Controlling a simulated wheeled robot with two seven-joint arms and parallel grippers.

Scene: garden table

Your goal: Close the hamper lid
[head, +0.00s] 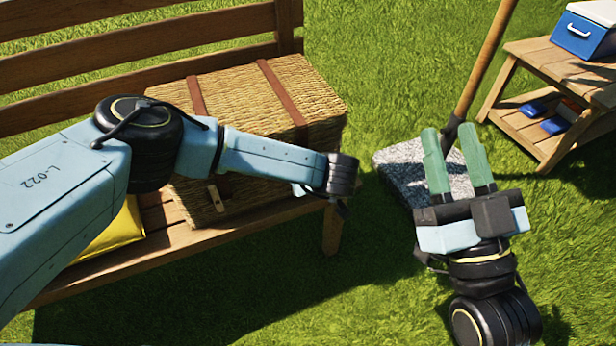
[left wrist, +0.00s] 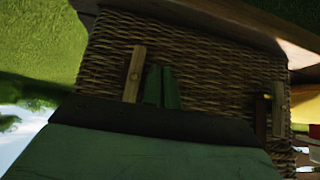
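The wicker hamper (head: 322,140) stands on the wooden bench. Its lid (head: 235,88), with two brown leather straps, lies flat over the top and looks down; my left arm hides much of its front edge. A wooden toggle (head: 216,197) shows on the hamper's front. My left arm reaches across in front of the hamper, and its fingers are hidden in the head view. In the left wrist view my left gripper (left wrist: 162,72) has its green fingers together, over the wicker front; contact cannot be told. My right gripper (head: 449,129) is open and empty, right of the hamper.
The bench (head: 130,262) has a slatted back and a yellow cushion (head: 115,232) at left. A grey stone block (head: 395,165) and a wooden pole (head: 485,62) are by my right gripper. A shelf table (head: 545,55) with a blue cooler (head: 580,38) stands at right. Grass is open in front.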

